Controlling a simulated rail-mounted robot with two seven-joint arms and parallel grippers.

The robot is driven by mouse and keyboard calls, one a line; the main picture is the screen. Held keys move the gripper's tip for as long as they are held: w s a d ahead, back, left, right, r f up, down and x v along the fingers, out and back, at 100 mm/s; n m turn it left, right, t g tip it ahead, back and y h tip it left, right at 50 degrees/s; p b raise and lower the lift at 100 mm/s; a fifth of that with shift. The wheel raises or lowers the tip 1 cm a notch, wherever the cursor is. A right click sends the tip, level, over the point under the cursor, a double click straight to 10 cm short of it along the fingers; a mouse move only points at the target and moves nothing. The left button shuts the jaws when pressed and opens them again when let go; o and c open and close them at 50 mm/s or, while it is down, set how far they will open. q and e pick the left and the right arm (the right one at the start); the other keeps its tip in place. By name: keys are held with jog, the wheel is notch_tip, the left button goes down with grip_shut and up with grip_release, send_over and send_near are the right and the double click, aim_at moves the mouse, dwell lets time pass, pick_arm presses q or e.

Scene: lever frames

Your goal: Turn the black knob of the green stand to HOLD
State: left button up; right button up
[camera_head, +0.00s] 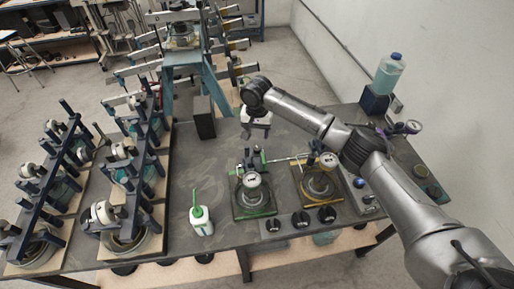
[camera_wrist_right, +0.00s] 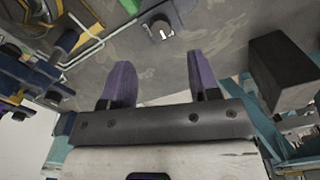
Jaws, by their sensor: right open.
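The green stand (camera_head: 256,197) is on the table right of centre, a dark square base with a green edge, a round gauge-like part and a green upright. Several black knobs sit in a row at the table's front edge; the leftmost knob (camera_head: 272,225) is nearest the green stand. Its pointer and any HOLD lettering are too small to read. My right gripper (camera_head: 257,127) is behind the green stand, apart from the knobs. In the right wrist view its purple fingers (camera_wrist_right: 161,82) are spread with nothing between them. My left gripper is out of view.
A similar yellow-edged stand (camera_head: 319,187) is right of the green one. A white bottle with green spout (camera_head: 201,222) stands to the left. Lever frames (camera_head: 125,190) fill the left side. A dark block (camera_head: 203,117) stands behind. The table between block and bottle is clear.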

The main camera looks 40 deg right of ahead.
aim_at(257, 149)
notch_tip(257, 149, down, 7)
jog(key=shift+f, duration=0.95)
